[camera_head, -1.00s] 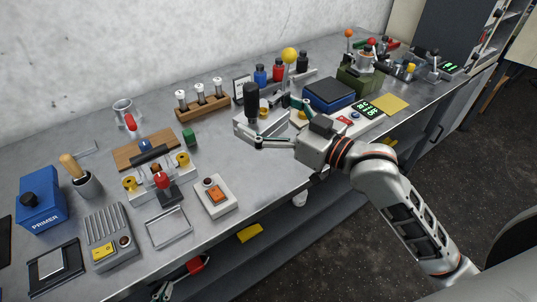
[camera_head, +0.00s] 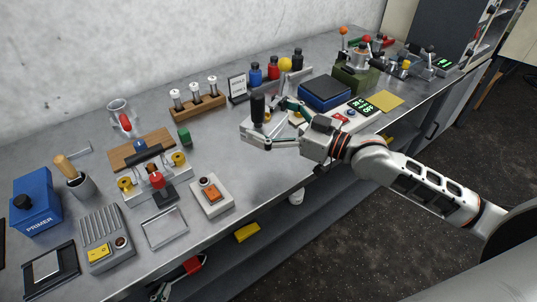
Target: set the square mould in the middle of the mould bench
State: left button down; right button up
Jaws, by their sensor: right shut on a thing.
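My right gripper (camera_head: 270,131) is over the bench, its fingers on either side of a grey piece with an upright black handle (camera_head: 258,105). It is shut on this piece. I cannot tell whether the piece is the square mould, or whether it touches the bench below. A thin square metal frame (camera_head: 165,228) lies flat near the front edge of the bench (camera_head: 262,187).
Bare bench lies in front.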

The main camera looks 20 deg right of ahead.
jog(key=shift+f+b, duration=1.6)
jog(key=shift+f, duration=4.4)
jog(key=shift+f, duration=0.1)
jog(key=o, duration=1.6)
jog(key=shift+f, duration=0.25)
jog(key=shift+o, duration=0.5)
jog(key=shift+r, duration=0.2)
jog(key=shift+s+d, duration=0.15)
jog(key=shift+s, duration=0.05)
jog(key=v, duration=1.1)
jog(key=shift+s+d, duration=0.15)
jog(key=shift+s, duration=0.05)
